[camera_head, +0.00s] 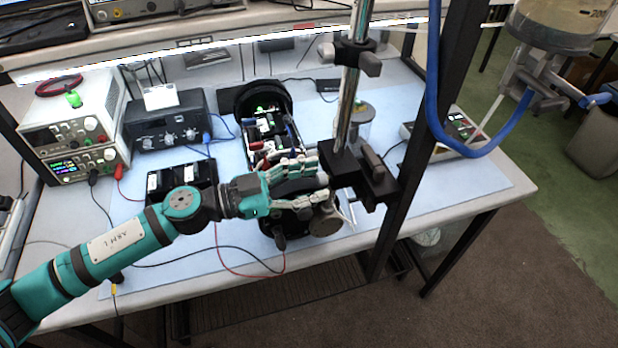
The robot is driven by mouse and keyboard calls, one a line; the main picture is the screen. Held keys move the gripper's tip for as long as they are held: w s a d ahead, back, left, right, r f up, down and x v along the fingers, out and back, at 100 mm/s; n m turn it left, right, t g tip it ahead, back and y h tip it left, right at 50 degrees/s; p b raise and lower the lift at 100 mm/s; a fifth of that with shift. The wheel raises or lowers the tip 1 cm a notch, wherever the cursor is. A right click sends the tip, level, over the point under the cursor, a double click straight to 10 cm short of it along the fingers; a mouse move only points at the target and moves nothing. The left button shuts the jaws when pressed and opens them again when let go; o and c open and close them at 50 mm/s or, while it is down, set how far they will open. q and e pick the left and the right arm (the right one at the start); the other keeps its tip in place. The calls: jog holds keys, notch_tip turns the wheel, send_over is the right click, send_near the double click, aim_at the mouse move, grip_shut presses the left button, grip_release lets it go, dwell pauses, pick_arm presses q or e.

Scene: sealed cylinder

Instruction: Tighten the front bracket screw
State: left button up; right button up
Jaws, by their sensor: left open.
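A black bracket (362,172) clamps the foot of an upright metal pole (349,100) at the front edge of the bench. My left arm reaches in from the left, and its gripper (318,190) is open just left of the bracket. The fingers point at the bracket's left side. I cannot tell whether they touch it. The front screw itself is not clearly visible; the fingers may cover it. My right gripper is not in view.
Behind and below my left gripper stands a black device (266,110) with wiring. Power supplies (72,130) stand at the left. A black frame post (412,140) and blue hose (434,90) rise right of the bracket. A clear cylinder (560,25) hangs at upper right. Loose cables cross the mat.

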pick_arm(q)
grip_shut()
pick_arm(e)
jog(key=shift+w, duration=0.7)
